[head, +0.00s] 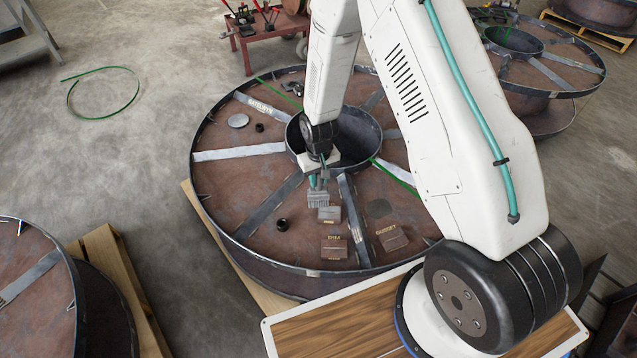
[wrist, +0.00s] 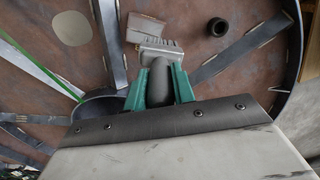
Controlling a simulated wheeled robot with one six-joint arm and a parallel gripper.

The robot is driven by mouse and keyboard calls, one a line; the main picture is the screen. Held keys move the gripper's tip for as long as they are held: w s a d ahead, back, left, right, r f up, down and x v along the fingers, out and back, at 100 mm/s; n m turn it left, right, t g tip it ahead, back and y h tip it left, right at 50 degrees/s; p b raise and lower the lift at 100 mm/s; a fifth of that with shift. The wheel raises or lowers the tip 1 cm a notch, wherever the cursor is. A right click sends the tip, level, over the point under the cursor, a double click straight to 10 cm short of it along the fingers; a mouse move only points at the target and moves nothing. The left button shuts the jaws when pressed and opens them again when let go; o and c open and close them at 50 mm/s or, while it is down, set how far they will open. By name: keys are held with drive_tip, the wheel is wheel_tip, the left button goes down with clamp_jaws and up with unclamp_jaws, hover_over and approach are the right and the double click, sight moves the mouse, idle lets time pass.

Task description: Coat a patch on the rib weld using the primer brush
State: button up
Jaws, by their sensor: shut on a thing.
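My gripper (head: 318,180) reaches down over the large brown steel reel, just in front of its hub. The brush head also shows in the head view (head: 318,199), hanging downward. Flat steel ribs run out from the hub: one rib (head: 355,220) lies to the right of the brush and another rib (head: 272,210) to the left. I cannot tell whether the bristles touch anything. No weld patch stands out clearly.
A grey block (head: 330,214) lies close beside the brush head. Two brown labelled boxes (head: 334,247) (head: 391,238) sit nearer the rim. A black ring (head: 282,224) and a grey disc (head: 238,120) lie on the reel face. The hub (head: 365,140) stands up behind the gripper.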

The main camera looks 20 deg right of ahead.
drive_tip(key=shift+r, duration=2.3)
